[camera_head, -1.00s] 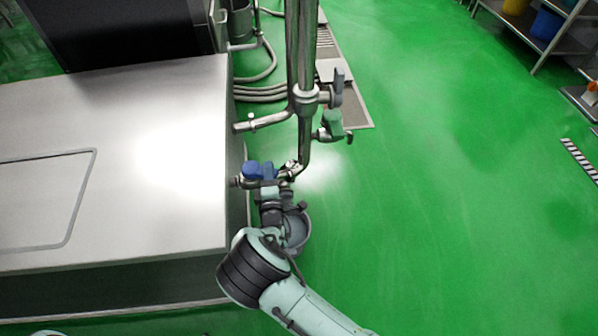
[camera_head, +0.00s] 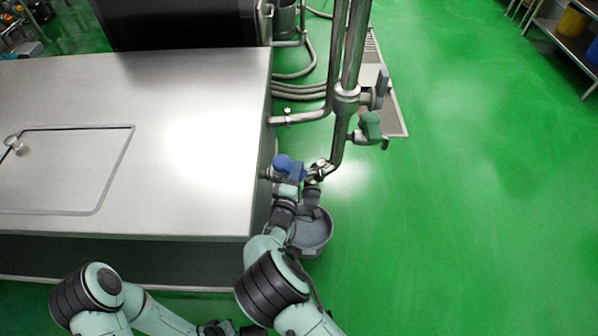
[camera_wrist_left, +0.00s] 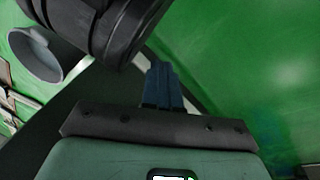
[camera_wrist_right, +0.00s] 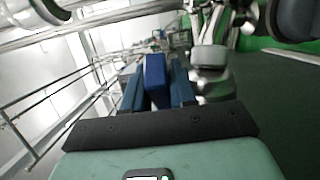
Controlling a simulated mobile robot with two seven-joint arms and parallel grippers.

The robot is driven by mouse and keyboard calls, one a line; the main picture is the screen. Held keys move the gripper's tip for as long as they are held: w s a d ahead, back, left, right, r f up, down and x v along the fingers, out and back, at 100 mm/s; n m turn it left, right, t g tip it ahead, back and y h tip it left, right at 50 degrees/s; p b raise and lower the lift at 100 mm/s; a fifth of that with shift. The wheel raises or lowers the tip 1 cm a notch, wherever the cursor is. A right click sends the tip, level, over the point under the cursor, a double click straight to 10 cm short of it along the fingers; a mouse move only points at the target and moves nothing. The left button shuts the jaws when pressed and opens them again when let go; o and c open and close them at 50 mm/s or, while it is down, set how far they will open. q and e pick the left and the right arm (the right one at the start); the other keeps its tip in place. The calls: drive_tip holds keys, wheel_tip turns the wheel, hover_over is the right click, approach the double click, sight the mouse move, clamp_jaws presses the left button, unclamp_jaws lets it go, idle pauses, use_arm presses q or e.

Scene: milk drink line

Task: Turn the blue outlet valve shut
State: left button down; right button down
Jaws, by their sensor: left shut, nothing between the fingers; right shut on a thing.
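The blue outlet valve (camera_head: 284,163) sits on the pipework at the right edge of the steel tank (camera_head: 90,180) in the head view. My right gripper (camera_head: 292,178) reaches up to it from below. In the right wrist view, the blue valve handle (camera_wrist_right: 155,80) stands between the two fingers of my right gripper (camera_wrist_right: 156,88), which is shut on it. The exact angle of the handle is hard to tell. My left gripper (camera_wrist_left: 163,85) is shut and empty in the left wrist view. In the head view its arm is low at the bottom edge, away from the valve.
A grey bucket (camera_head: 322,238) is below, beside my right arm. Hoses (camera_head: 300,94) lie behind. The green floor (camera_head: 470,230) at right is clear.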

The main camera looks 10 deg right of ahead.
drive_tip(key=c, duration=1.3)
unclamp_jaws()
